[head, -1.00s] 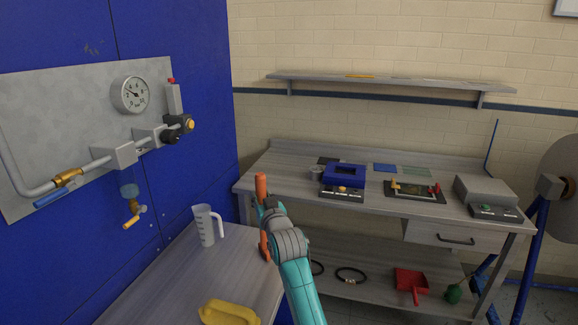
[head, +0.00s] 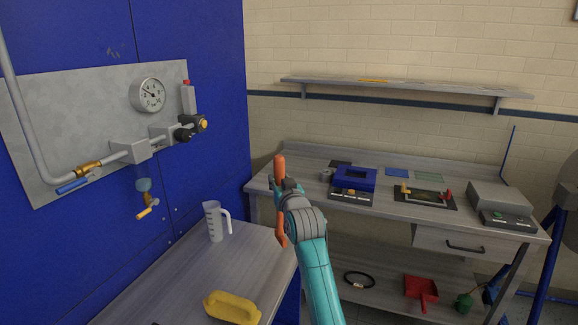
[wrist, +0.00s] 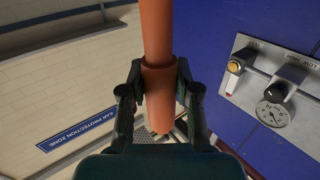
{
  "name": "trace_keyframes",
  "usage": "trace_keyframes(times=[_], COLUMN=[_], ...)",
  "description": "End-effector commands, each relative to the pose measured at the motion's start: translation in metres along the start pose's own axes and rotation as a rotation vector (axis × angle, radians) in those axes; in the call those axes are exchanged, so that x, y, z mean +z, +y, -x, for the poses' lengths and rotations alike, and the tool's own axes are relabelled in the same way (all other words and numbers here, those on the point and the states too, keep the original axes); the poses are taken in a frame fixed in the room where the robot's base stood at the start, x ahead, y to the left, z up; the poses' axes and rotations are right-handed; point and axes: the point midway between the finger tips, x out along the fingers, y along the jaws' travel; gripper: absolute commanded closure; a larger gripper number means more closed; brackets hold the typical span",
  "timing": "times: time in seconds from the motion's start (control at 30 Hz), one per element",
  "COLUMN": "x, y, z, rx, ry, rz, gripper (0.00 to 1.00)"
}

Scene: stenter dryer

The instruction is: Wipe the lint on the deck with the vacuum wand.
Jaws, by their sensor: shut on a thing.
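My gripper (head: 279,196) is shut on an orange rod-shaped tool, the vacuum wand (head: 281,226). The wand stands roughly upright, with a length above and below the fingers. In the wrist view, the wand (wrist: 158,80) runs down between both fingers of my gripper (wrist: 160,92). The gripper is in the air over the right edge of a grey deck (head: 190,270) at the lower left. I make out no lint on the visible part of the deck; my arm hides some of the area behind it.
A clear measuring jug (head: 213,222) and a yellow handled thing (head: 231,307) stand on the deck. A blue wall with a pipe and gauge (head: 148,95) rises at left. A workbench (head: 470,220) with several devices stands behind, with a red dustpan (head: 421,290) on its lower shelf.

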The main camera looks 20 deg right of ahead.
Motion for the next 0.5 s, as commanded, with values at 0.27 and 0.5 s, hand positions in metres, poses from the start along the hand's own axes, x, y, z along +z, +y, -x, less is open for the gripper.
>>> trace_keyframes(times=[0.27, 0.5], x=[-0.021, -0.022], y=[0.0, 0.0], z=[-0.005, -0.005], rx=[0.0, 0.0], ry=[0.002, 0.002], rz=[0.0, 0.0], gripper=[1.0, 1.0])
